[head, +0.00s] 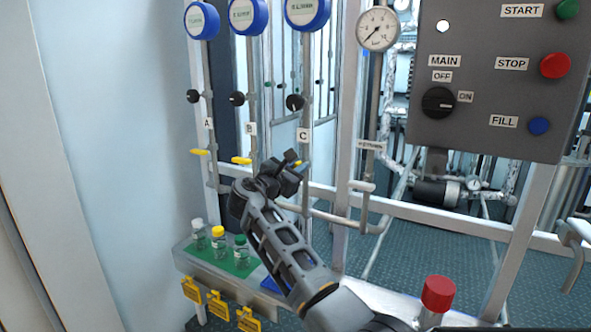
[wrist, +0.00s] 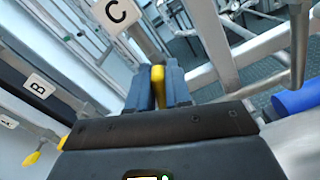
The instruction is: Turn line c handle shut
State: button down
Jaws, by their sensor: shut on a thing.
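Line C is the rightmost of three vertical pipes, marked by a C label (head: 302,135); the label also shows in the wrist view (wrist: 116,12). My gripper (head: 291,163) is at line C below that label. In the wrist view my gripper (wrist: 158,92) is shut on the yellow line C handle (wrist: 158,84), which shows between the two fingers. The fingers hide most of the handle, so its exact angle is hard to tell.
Lines A and B have yellow handles (head: 200,152) and (head: 241,160) to the left. Below stands a tray (head: 185,262) with several capped bottles and yellow tags. A grey control panel (head: 480,140) is at upper right. A rail runs close behind my gripper.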

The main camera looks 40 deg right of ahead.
jog(key=m+b, duration=0.1)
jog(key=m, duration=0.2)
jog(key=shift+s+f+m+b, duration=0.2)
jog(key=shift+f+m+b, duration=0.15)
jog(key=shift+m, duration=0.05)
jog(key=shift+s+d+f+m+b, duration=0.1)
jog(key=shift+f+m+b, duration=0.1)
jog(key=shift+m+b, duration=1.15)
jog(key=shift+s+f+m+b, duration=0.15)
jog(key=shift+m+b, duration=0.8)
jog(key=shift+m, duration=0.85)
jog(key=shift+d+f+m+b, duration=0.1)
jog(key=shift+f+m+b, duration=0.1)
jog(key=shift+m+b, duration=1.15)
jog(key=shift+m, duration=0.4)
jog(key=c, duration=1.1)
grip_release()
jog(key=shift+r, duration=0.1)
jog(key=shift+c, duration=0.2)
jog(key=shift+a, duration=0.15)
jog(key=v, duration=0.7)
jog(key=shift+s+a, duration=0.15)
jog(key=shift+a, duration=0.15)
